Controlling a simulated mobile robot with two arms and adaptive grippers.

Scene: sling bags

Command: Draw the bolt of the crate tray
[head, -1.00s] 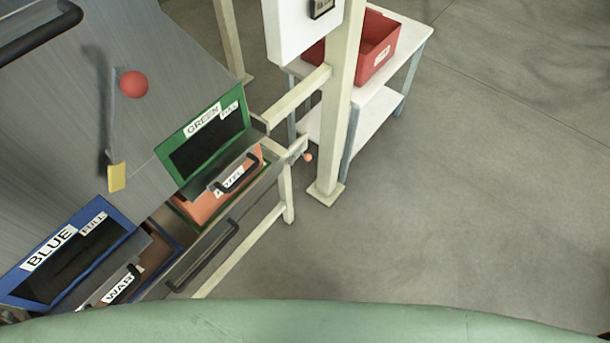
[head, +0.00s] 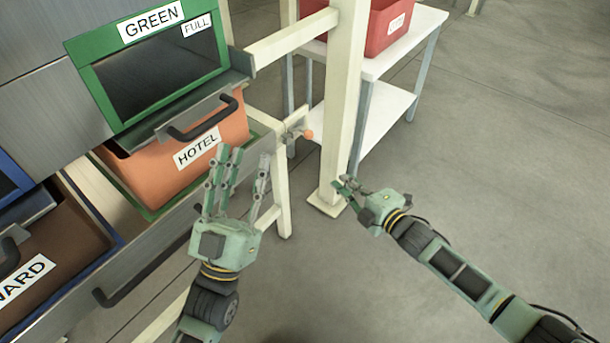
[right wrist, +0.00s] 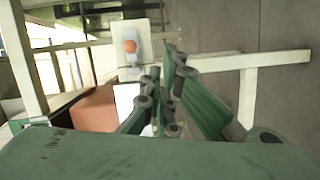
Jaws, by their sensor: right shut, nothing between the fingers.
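The bolt's round orange knob (head: 308,134) is at the right end of the crate tray (head: 168,243), by a pale frame post. It also shows in the right wrist view, the knob (right wrist: 130,46) on a pale plate. The steel tray front has a dark handle and runs below the orange HOTEL crate (head: 178,150). My left gripper (head: 240,160) is open and empty, its fingers apart in front of the tray and partly covering it. My right gripper (head: 346,183) is shut and empty, below and right of the knob and apart from it; its fingers (right wrist: 168,62) show in the right wrist view.
A pale upright post (head: 345,110) stands just right of the knob. Behind it is a white side table (head: 425,30) with a red bin (head: 385,28). A brown WARD crate (head: 55,240) is at the left. The floor (head: 500,160) at the right is clear.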

